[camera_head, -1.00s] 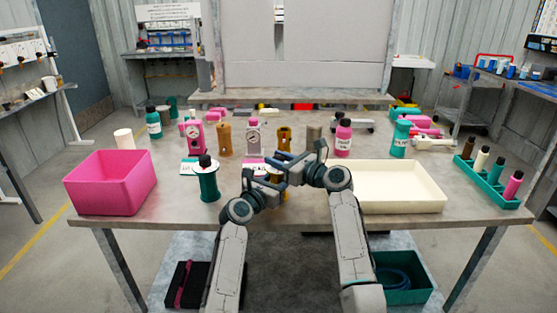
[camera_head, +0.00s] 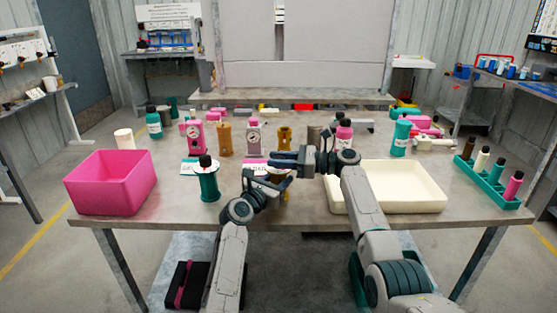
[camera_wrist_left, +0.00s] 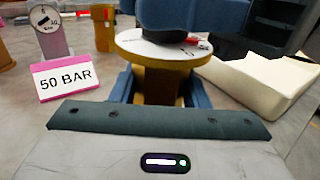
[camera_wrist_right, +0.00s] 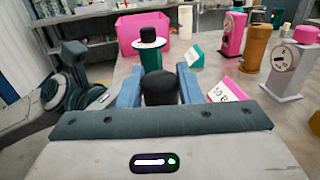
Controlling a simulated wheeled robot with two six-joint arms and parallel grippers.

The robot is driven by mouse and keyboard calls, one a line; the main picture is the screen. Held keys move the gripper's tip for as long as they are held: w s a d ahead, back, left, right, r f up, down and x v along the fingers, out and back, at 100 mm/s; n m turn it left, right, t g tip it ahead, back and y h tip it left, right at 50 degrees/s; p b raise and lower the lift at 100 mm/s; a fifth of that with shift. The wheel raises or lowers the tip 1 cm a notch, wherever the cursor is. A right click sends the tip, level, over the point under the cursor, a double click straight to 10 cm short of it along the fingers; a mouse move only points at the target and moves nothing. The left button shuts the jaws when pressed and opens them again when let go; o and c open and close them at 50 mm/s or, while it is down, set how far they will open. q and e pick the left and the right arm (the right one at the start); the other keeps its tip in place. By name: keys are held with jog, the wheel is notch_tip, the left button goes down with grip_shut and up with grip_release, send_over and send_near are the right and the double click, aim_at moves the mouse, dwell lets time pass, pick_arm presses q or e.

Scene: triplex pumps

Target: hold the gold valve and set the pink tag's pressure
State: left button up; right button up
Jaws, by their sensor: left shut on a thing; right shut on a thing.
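The gold valve (camera_wrist_left: 165,85) stands upright in the left wrist view, with a white dial face and a red mark on top. My left gripper (camera_head: 284,183) is shut around its body from the front. A black knob (camera_wrist_left: 175,15) sits on the valve's top. My right gripper (camera_head: 284,157) comes from the right and is shut on this knob, which also shows between its fingers in the right wrist view (camera_wrist_right: 160,88). The pink tag (camera_wrist_left: 65,78) reads "50 BAR" and stands left of the valve. In the head view the grippers mostly hide the valve.
A teal valve (camera_head: 208,185) with a black knob stands left, by the pink bin (camera_head: 110,182). A cream tray (camera_head: 405,205) lies right, under my right arm. A teal rack (camera_head: 487,185) is far right.

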pick_arm(q)
jog(key=shift+d, duration=0.1)
pick_arm(e)
jog(key=shift+f, duration=0.15)
jog(key=o, duration=1)
jog(key=shift+c, duration=0.2)
jog(key=shift+d, duration=0.1)
jog(key=s+d, duration=0.1)
jog(key=d, duration=1)
jog(key=shift+s+d, duration=0.3)
jog(key=shift+d, duration=0.1)
pick_arm(q)
jog(key=o, duration=1.3)
